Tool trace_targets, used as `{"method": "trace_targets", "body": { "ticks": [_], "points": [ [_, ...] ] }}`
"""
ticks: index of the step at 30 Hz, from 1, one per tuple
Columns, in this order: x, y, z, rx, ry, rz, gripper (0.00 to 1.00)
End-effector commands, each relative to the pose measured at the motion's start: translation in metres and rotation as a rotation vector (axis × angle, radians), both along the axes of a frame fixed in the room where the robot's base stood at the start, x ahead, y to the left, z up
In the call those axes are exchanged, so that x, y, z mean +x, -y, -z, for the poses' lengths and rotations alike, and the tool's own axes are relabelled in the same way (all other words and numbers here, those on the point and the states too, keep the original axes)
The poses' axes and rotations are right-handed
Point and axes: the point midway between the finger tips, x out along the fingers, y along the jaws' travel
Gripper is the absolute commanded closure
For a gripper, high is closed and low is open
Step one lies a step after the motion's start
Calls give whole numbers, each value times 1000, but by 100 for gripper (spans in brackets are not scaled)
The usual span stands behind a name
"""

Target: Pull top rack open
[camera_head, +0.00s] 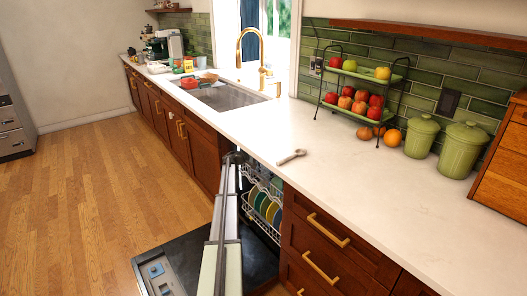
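The dishwasher stands open under the counter, with its door (180,262) folded down over the floor. The top rack (262,181) shows as pale wire just under the countertop, inside the bay. Below it, a wire rack (262,224) holds several upright plates (267,206) in green, yellow and blue. My pale arm rises in front of the bay's left side and covers part of the opening. My gripper (236,157) seems to be the dark end at the arm's top, near the counter edge. Its fingers are too small to make out, and I cannot tell whether it touches the rack.
Wooden drawers (325,250) with brass handles flank the bay on the right, and cabinets (175,130) on the left. A small utensil (291,157) lies on the counter (350,185) above. The wooden floor (90,200) to the left is clear.

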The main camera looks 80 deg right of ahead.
Motion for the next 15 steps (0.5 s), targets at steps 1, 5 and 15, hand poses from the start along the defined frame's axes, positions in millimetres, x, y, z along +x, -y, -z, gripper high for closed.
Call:
{"method": "trace_targets", "body": {
  "ticks": [1, 5, 15],
  "points": [
    [-2, 3, 0, 0, 0, 0, 64],
    [-5, 6, 0, 0, 0, -1, 64],
    [-5, 6, 0, 0, 0, -1, 70]
  ]
}}
